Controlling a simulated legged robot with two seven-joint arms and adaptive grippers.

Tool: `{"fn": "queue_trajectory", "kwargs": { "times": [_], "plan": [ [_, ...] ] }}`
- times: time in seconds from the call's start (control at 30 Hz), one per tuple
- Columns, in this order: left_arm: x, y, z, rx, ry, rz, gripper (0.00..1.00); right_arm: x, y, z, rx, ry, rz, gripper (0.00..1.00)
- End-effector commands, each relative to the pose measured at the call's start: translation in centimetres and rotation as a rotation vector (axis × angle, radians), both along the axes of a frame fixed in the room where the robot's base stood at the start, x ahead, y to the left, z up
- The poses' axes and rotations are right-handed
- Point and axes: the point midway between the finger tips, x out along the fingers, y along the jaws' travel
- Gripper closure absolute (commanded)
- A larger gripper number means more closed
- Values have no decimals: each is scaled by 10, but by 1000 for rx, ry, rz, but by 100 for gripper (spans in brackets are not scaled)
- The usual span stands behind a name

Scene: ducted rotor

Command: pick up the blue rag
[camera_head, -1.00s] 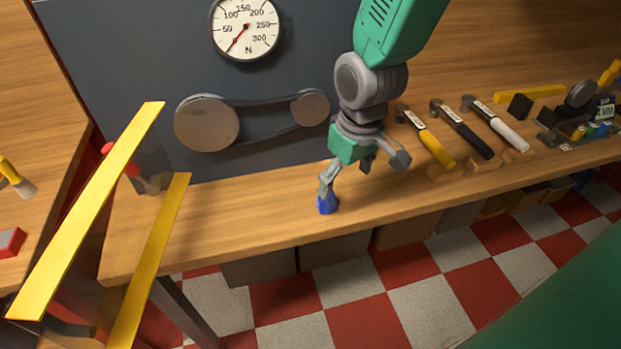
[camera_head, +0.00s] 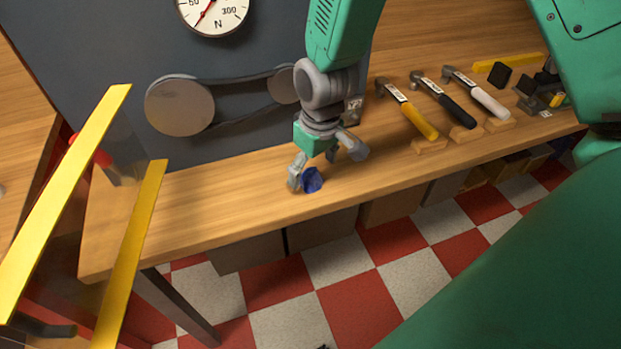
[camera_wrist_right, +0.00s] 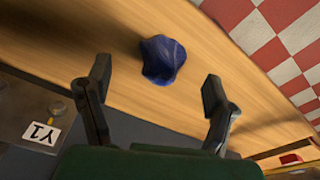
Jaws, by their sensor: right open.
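The blue rag (camera_head: 312,180) is a small crumpled dark blue cloth on the wooden bench, near its front edge. It also shows in the right wrist view (camera_wrist_right: 162,60), beyond the fingertips and between their lines. My right gripper (camera_head: 326,168) is right at the rag in the head view, its fingers spread to either side. In the wrist view the right gripper (camera_wrist_right: 157,88) is open, with nothing between its fingers. Whether a finger touches the rag cannot be told. My left gripper does not show.
Hammers with yellow (camera_head: 420,122), black (camera_head: 458,125) and white (camera_head: 488,100) handles rest on wooden blocks at the right. A grey panel with a belt and pulleys (camera_head: 180,106) stands behind. Yellow bars (camera_head: 62,190) rise at the left. Bench left of the rag is clear.

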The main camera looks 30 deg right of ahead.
Motion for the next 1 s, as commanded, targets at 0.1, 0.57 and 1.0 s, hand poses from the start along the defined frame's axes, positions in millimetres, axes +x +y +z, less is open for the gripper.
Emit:
{"fn": "queue_trajectory", "kwargs": {
  "times": [0.1, 0.57, 1.0],
  "plan": [
    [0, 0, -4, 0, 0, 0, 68, 2, 2, -20, 1, 2, 0, 24],
    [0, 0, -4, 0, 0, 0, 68, 3, 2, -28, 0, 0, 0, 59],
    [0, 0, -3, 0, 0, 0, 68, 4, 2, -20, 0, -3, 0, 82]
  ]
}}
